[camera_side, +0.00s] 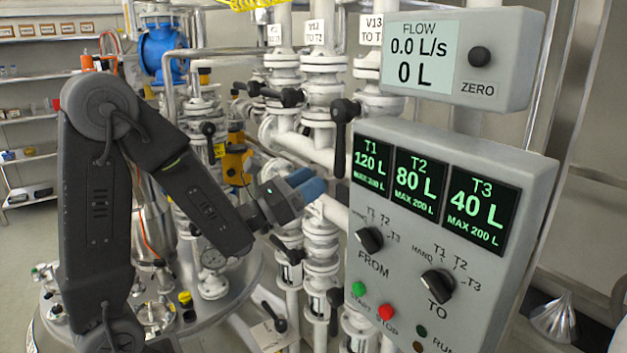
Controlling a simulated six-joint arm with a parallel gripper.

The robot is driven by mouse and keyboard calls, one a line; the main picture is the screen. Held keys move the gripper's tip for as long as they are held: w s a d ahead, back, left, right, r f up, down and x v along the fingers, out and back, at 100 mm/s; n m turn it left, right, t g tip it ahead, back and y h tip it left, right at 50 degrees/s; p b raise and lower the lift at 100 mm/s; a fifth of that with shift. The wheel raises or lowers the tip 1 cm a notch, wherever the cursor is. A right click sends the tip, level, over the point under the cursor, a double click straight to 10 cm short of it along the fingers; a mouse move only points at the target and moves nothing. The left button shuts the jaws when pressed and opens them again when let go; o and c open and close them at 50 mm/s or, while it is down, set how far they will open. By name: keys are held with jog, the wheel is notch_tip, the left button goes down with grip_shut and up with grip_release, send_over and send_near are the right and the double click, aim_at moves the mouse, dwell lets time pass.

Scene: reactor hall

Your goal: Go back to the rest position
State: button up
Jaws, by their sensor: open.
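My gripper (308,186) is at the end of my dark grey arm, near the middle of the side view. It is open, and I see nothing held in it. It is in front of the white valve pipes and left of the grey control panel (462,240). A gap shows between the gripper and the panel in the picture; the true depth is hard to tell. My arm is bent, with its elbow raised at the left and its forearm sloping down to the right.
The panel has a FROM knob (369,240), a TO knob (437,286), a green button (358,288) and a red button (386,311). A flow meter (455,60) reads 0.0 L/s and 0 L. Black valve handles (343,112) stick out near my gripper. A steel vessel (240,290) stands below my forearm.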

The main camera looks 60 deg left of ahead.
jog(key=d+r+m+g+h, duration=0.1)
jog(key=d+m+h, duration=0.1)
jog(key=d+m+g+h, duration=0.1)
jog(key=d+m+h, duration=0.1)
jog(key=d+r+m+g+h, duration=0.1)
jog(key=d+m+h, duration=0.1)
jog(key=shift+s+d+r+m+g+h, duration=0.25)
jog(key=shift+s+r+m+g+h, duration=0.05)
jog(key=shift+s+h, duration=0.1)
jog(key=s+d+f+m+g, duration=0.2)
jog(key=s+d+m+g, duration=1.2)
jog(key=m, duration=0.4)
jog(key=s+a+f+m+y, duration=0.2)
jog(key=a+m+y, duration=0.2)
jog(key=y, duration=0.1)
jog(key=s+a+f+m+t+y, duration=0.1)
jog(key=s+a+f+m+y, duration=0.1)
jog(key=a+m+y, duration=0.3)
jog(key=shift+s+a+f+y, duration=0.25)
jog(key=shift+f+y, duration=0.1)
jog(key=shift+y, duration=0.25)
jog(key=shift+c, duration=0.3)
